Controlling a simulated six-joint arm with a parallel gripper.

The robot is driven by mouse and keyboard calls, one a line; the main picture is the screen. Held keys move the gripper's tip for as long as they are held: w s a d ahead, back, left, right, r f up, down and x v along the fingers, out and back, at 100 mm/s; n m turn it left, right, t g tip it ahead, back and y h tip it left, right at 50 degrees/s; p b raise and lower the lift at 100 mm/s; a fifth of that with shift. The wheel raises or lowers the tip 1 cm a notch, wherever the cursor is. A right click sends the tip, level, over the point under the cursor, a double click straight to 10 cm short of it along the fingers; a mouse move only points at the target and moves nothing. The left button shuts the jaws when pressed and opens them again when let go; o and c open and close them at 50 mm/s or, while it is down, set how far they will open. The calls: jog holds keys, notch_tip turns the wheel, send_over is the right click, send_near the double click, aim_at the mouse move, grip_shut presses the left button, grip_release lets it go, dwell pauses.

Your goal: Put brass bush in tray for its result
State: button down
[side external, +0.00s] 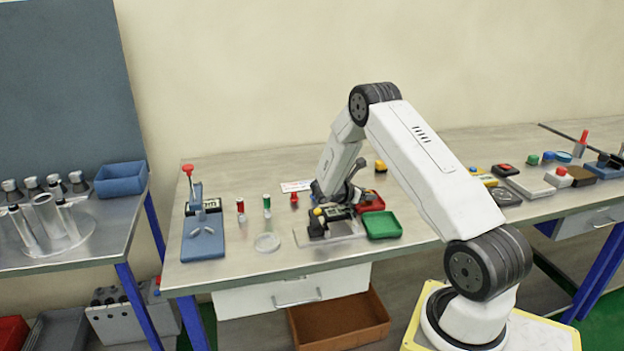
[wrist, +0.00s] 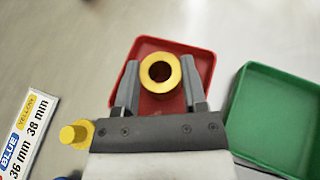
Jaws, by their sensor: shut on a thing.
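The brass bush (wrist: 174,72), a gold ring with an open bore, is between the two grey fingers of my gripper (wrist: 160,78) in the wrist view. My gripper is shut on it. Behind the bush in that view lies the red tray (wrist: 158,107), partly hidden by the bush and fingers. The green tray (wrist: 275,112) is to the right. In the side external view the red tray (side external: 374,203) and green tray (side external: 383,224) sit beside my gripper (side external: 341,203); the bush cannot be made out there. Its height above the red tray is unclear.
A label (wrist: 22,140) reads yellow 38 mm and blue 36 mm. A yellow knob (wrist: 75,134) is close to my gripper's left. A dark fixture with a display (side external: 335,215) stands left of the trays. A blue-based press (side external: 203,237) is at the bench's left.

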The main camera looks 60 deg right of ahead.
jog(key=shift+c, duration=0.7)
grip_release()
jog(key=shift+f, duration=0.15)
jog(key=shift+a+r, duration=0.1)
jog(key=shift+r, duration=0.1)
jog(key=v, duration=1.2)
jog(key=shift+f, duration=0.1)
